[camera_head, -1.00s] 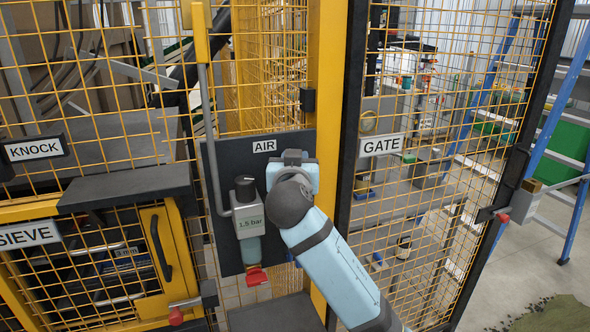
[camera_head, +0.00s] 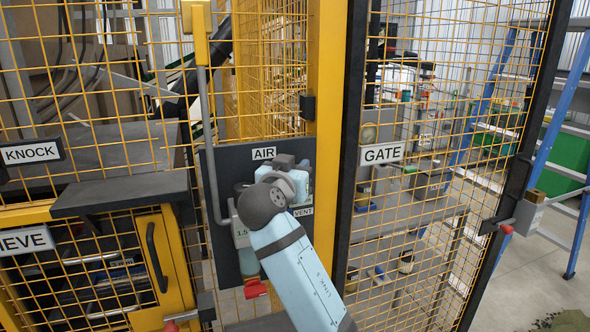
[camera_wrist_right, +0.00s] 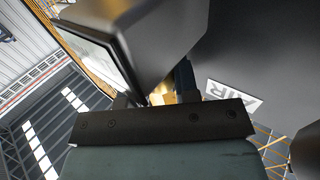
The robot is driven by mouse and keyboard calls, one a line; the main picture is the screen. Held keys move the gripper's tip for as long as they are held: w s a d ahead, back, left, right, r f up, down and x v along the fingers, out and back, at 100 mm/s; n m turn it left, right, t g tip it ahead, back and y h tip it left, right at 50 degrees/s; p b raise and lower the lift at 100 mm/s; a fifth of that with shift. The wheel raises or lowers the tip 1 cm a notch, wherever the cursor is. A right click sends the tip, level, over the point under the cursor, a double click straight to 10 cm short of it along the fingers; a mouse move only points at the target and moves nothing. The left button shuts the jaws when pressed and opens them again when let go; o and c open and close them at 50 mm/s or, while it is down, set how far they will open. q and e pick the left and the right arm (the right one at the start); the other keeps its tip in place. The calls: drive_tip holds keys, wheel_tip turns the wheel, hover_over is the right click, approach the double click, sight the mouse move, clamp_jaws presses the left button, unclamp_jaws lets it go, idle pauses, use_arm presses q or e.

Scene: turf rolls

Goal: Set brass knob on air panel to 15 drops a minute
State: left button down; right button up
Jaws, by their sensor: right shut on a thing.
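My right gripper (camera_head: 286,163) is at the panel's upper right, mostly hidden behind my own wrist. In the right wrist view a small patch of brass, the brass knob (camera_wrist_right: 166,97), shows between the fingers of my right gripper (camera_wrist_right: 160,92), which is shut on it. Most of the knob is hidden by the gripper, and its setting and any drops cannot be read. My left gripper is not in view.
A regulator (camera_head: 240,232) marked about 1.5 bar is partly covered by my right arm. A red valve handle (camera_head: 255,289) is below it, and a VENT label (camera_head: 303,212) is right of my wrist. A yellow post (camera_head: 325,120) and mesh fence flank the panel.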

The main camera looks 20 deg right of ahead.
drive_tip(key=o, duration=0.9)
drive_tip(key=shift+s+d+r, duration=0.1)
